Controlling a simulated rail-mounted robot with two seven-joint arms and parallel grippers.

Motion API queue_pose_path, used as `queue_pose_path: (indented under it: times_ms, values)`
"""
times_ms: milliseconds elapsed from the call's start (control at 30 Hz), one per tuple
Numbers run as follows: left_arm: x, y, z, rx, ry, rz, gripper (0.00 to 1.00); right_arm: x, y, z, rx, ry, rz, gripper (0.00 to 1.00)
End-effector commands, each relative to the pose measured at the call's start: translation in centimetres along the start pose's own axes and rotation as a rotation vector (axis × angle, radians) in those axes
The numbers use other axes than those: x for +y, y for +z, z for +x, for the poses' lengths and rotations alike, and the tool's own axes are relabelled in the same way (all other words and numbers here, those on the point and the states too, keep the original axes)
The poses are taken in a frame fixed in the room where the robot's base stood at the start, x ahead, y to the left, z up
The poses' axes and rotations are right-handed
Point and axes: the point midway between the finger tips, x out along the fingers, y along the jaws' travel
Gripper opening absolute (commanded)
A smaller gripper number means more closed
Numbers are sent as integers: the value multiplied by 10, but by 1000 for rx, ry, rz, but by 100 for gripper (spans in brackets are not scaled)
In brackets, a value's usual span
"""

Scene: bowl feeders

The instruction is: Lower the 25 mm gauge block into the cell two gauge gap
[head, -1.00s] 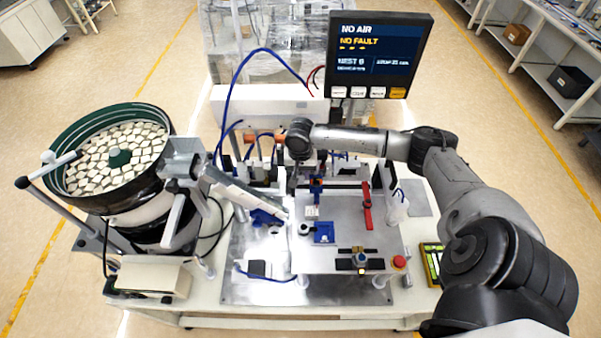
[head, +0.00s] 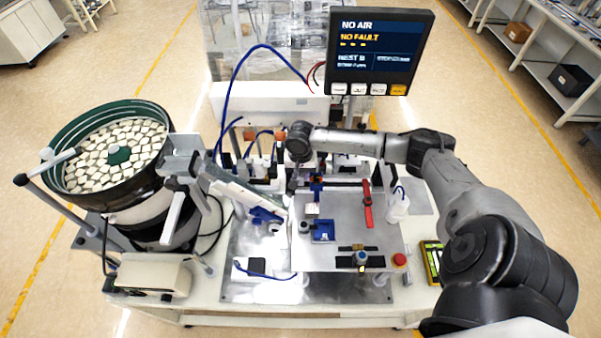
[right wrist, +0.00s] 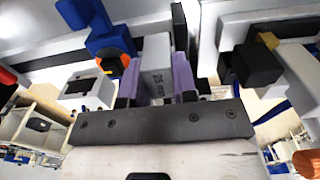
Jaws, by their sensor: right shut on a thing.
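My right gripper (head: 292,186) points down over the back of the machine plate, left of the red lever. The block's far end points toward a pale fixture surface beside a dark upright strip (right wrist: 180,28). I cannot tell which opening is the cell two gauge gap, or whether the block touches anything. The block is too small to make out in the head view. My left gripper is not in view.
A blue fixture (head: 323,231) and a red lever (head: 367,204) stand on the metal plate (head: 340,208). A bowl feeder (head: 118,160) is at left. A screen (head: 378,50) reading "NO AIR" and "NO FAULT" stands behind. In the wrist view a blue part (right wrist: 103,30) is close by.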

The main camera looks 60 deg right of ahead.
Motion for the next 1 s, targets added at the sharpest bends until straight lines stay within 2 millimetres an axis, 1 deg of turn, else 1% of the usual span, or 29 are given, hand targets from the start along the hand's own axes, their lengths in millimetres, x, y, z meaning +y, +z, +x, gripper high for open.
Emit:
queue_pose_path:
  times_ms: [767, 800, 1000]
  values:
    - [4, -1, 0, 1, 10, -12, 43, 0, 0, 10, 0, 0, 1, 0]
    - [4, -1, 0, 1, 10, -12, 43, 0, 0, 10, 1, 0, 1, 28]
    - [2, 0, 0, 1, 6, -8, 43, 0, 0, 10, 0, 0, 0, 47]
